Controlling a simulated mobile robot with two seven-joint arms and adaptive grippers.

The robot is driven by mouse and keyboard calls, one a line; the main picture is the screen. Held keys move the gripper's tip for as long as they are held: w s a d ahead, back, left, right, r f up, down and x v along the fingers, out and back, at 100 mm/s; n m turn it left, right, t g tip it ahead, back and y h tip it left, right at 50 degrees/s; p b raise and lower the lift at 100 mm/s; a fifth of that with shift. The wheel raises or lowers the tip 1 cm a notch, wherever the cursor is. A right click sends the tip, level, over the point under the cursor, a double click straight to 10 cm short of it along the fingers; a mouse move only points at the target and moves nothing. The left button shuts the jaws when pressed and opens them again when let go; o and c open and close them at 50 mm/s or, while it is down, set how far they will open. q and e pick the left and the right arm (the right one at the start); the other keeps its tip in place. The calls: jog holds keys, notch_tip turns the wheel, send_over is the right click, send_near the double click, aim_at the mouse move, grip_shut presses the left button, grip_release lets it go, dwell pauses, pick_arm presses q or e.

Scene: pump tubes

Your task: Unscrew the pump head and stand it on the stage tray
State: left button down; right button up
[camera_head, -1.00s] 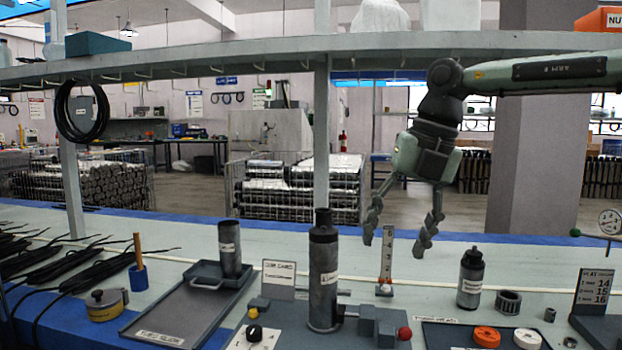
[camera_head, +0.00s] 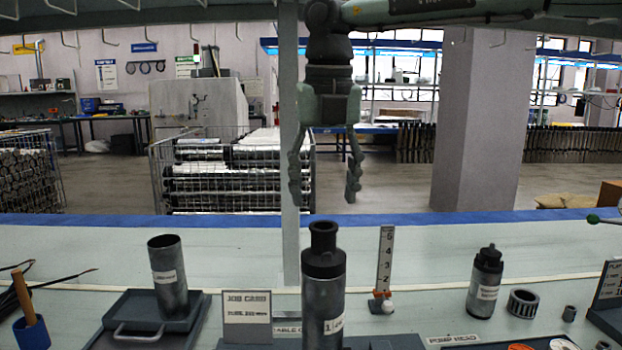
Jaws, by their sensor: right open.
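A tall grey pump tube (camera_head: 324,300) stands upright at the front middle, with a dark, stepped pump head (camera_head: 323,252) on top. Its lower end is cut off by the frame. My right gripper (camera_head: 325,190) points downward with its two fingers spread and nothing between them. It appears above the pump head in the picture, with a gap between; its exact depth is hard to tell. A dark tray with a pump head label (camera_head: 452,340) shows at the lower right, partly cut off; I take it as the stage tray. My left gripper is not in view.
A grey open cylinder (camera_head: 167,275) stands on a dark handled tray (camera_head: 112,340) at left. A job card (camera_head: 247,310), an upright scale (camera_head: 385,262), a dark bottle (camera_head: 485,282) and a ribbed ring (camera_head: 522,302) stand around the pump. A shelf post (camera_head: 289,225) rises behind.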

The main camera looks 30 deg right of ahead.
aim_at(324, 226)
jog(key=f, duration=0.6)
jog(key=shift+w+d, duration=0.2)
jog(key=shift+w+f, duration=0.15)
jog(key=shift+f, duration=0.4)
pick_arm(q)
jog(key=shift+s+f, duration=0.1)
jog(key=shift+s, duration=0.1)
pick_arm(e)
jog(key=shift+c, duration=0.8)
grip_shut()
jog(key=c, duration=0.6)
grip_release()
grip_shut()
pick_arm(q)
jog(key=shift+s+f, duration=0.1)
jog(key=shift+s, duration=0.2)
